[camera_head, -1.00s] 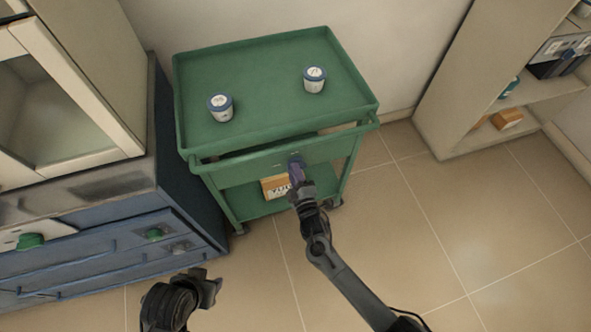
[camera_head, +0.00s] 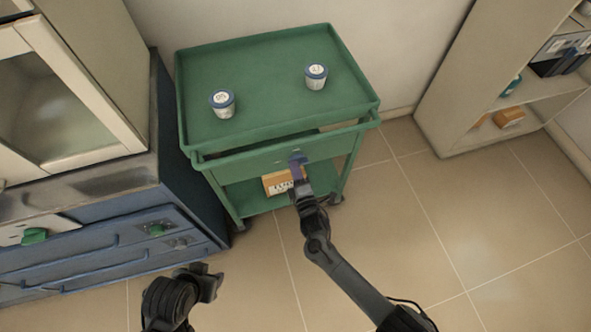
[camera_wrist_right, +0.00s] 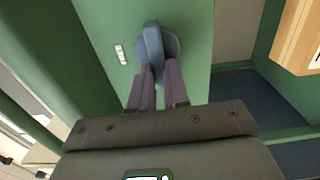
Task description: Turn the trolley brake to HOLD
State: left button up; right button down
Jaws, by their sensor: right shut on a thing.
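The green trolley (camera_head: 240,140) stands against the wall in the head view. The brake is a round blue knob with a raised grip (camera_wrist_right: 153,45) on the trolley's green front panel; a small white mark (camera_wrist_right: 120,54) sits to its left in the right wrist view. My right gripper (camera_head: 298,168), with purple fingers, is at this panel. In the wrist view it (camera_wrist_right: 158,72) is shut on the knob's grip, which points nearly up the picture. Lettering for HOLD is not readable. My left gripper (camera_head: 213,283) hangs over the floor; its jaw opening is unclear.
Two white tubs with blue lids, left (camera_head: 222,103) and right (camera_head: 316,77), stand on the trolley's top tray. An orange box (camera_head: 280,183) is on its lower shelf. A blue cabinet (camera_head: 110,250) is close on the left. Floor to the right is clear.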

jog(key=c, duration=1.1)
grip_release()
jog(key=p+v, duration=0.4)
jog(key=v, duration=0.6)
jog(key=shift+s+d+p, duration=0.15)
jog(key=shift+s+p, duration=0.15)
jog(key=shift+s, duration=0.1)
